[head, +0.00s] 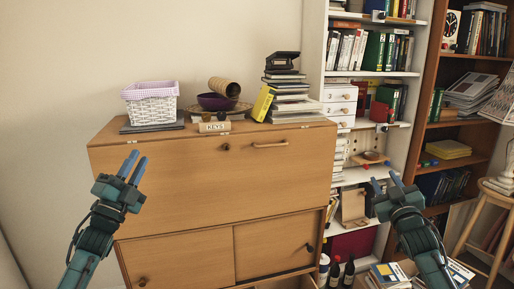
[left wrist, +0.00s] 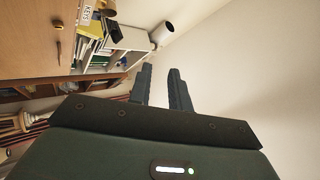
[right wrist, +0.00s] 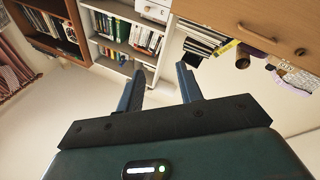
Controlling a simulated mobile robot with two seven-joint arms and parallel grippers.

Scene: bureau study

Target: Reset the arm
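My left gripper (head: 134,166) is raised in front of the left part of the wooden bureau (head: 180,190). Its two fingers are apart with nothing between them, as the left wrist view (left wrist: 167,85) also shows. My right gripper (head: 385,182) is raised in front of the white bookshelf, right of the bureau. Its fingers are apart and empty in the right wrist view (right wrist: 160,85). Neither gripper touches anything that I can see.
On the bureau stand a white basket (head: 152,108), a purple bowl (head: 216,102), a KEYS box (head: 214,127) and a stack of books (head: 290,97). A white bookshelf (head: 330,40) and a stool (head: 495,200) stand right. Bottles (head: 335,272) stand low, between the arms.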

